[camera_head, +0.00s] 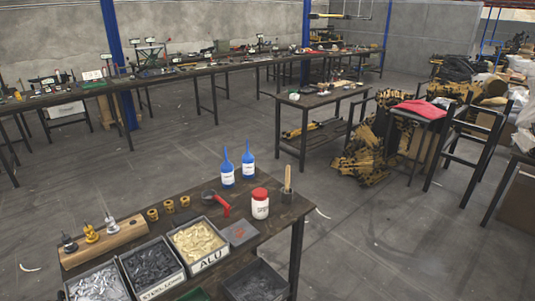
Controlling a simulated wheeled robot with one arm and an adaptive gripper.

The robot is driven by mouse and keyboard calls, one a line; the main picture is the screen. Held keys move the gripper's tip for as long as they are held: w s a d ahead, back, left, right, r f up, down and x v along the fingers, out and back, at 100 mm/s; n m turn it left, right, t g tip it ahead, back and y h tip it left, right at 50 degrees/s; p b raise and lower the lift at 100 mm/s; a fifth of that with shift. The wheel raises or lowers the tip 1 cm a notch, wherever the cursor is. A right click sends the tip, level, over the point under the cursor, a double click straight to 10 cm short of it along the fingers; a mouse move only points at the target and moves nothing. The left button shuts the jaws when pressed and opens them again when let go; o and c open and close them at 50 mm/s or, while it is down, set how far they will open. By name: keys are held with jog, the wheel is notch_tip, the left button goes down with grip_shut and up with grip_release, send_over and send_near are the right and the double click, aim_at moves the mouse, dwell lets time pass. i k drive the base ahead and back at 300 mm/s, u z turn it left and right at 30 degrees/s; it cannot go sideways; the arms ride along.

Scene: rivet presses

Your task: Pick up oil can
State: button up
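Two blue bottles with long thin spouts and white labels, which look like oil cans, stand upright at the back edge of the near table (165,220). The left oil can (227,173) is slightly nearer than the right oil can (248,166). They stand close together. Both are fully visible, and nothing is holding them. My gripper is not in view.
A white jar with a red lid (260,205), a red-handled tool (218,203) and an upright wooden-handled tool (287,190) stand near the oil cans. Grey bins (198,245) of parts fill the table's front. Open floor (160,150) lies beyond the table.

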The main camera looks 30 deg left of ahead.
aim_at(247, 158)
jog(key=i, duration=1.9)
jog(key=u, duration=2.85)
